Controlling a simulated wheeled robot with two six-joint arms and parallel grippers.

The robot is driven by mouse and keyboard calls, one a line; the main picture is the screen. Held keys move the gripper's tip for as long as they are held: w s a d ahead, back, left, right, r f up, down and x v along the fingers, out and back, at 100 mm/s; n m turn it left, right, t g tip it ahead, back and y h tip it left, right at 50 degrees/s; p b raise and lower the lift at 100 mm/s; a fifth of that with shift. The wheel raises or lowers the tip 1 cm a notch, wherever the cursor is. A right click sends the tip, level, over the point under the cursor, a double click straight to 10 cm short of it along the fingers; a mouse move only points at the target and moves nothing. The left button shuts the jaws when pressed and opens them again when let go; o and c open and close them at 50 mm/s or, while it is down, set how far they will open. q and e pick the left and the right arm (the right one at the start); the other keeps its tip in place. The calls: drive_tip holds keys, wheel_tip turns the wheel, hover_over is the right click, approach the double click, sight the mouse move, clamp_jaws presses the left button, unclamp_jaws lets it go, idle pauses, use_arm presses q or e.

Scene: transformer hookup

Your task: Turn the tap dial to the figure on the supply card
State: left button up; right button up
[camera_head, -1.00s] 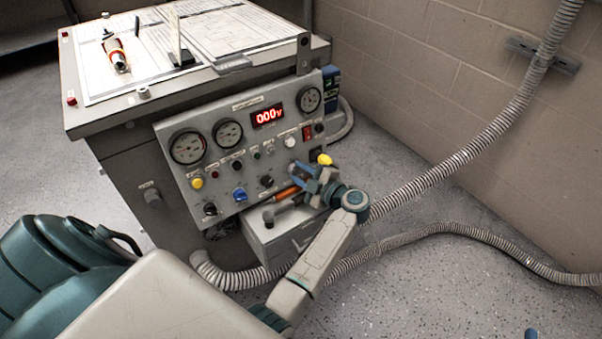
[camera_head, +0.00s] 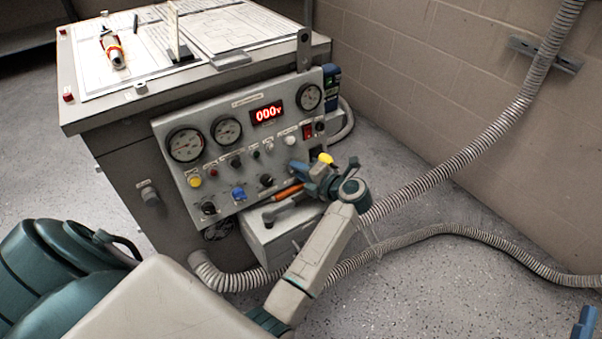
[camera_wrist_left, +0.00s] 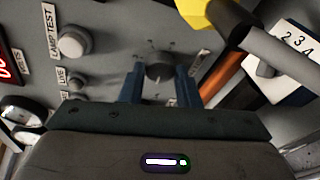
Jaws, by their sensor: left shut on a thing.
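The tap dial (camera_wrist_left: 160,66) is a dark round knob on the grey panel, with small marks around it. My left gripper (camera_wrist_left: 160,83) has its two blue fingers on either side of the dial and is shut on it. In the head view the left gripper (camera_head: 298,170) is at the panel's right part and hides the dial. I cannot read which mark the dial points to. A white card (camera_head: 180,36) stands upright on the cabinet top; its print is unreadable and I cannot tell if it is the supply card. A blue tip of my right gripper (camera_head: 585,322) shows at the lower right corner.
The panel holds gauges (camera_head: 186,145), a red display (camera_head: 267,114) reading 000v and several knobs. Close by are a yellow-ended handle (camera_wrist_left: 196,14), an orange bar (camera_wrist_left: 222,75) and a white plate numbered 2 3 4 (camera_wrist_left: 292,60). Ribbed hoses (camera_head: 450,165) run at right.

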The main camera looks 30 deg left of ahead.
use_arm(q)
drive_tip(key=shift+n, duration=0.6)
use_arm(e)
drive_tip(key=shift+s+r+t+y, duration=0.2)
drive_tip(key=shift+r+t, duration=0.15)
drive_tip(key=shift+r, duration=0.2)
drive_tip(key=shift+s+r+t+y, duration=0.1)
drive_tip(key=shift+s+r+t, duration=0.1)
drive_tip(key=shift+r+t, duration=0.25)
drive_tip(key=shift+r, duration=0.1)
use_arm(q)
drive_tip(key=o, duration=1)
drive_tip(key=shift+d, duration=0.1)
